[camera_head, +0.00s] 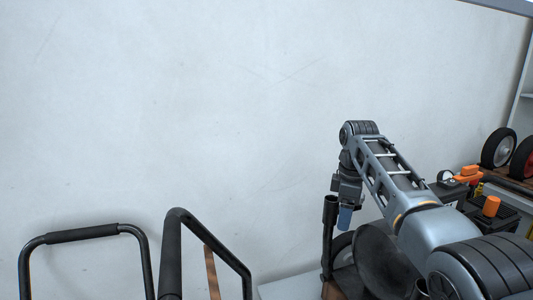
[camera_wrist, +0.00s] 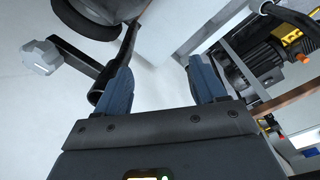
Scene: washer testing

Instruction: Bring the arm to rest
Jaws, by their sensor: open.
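My gripper (camera_wrist: 161,88) shows in the wrist view with its two blue fingers apart and nothing between them. In the head view my gripper (camera_head: 345,216) hangs below the bent wrist of my arm, at the right of centre. It is close to the top of an upright black tube (camera_head: 329,212). The same dark tube (camera_wrist: 99,94) passes beside the left finger in the wrist view; I cannot tell whether they touch.
Black-handled frames (camera_head: 171,250) stand at the lower left, against a pale wall (camera_head: 180,100). Wheels (camera_head: 498,148) and orange-topped equipment (camera_head: 491,206) sit at the right. A motor-like machine (camera_wrist: 268,62) shows in the wrist view. The upper left is clear.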

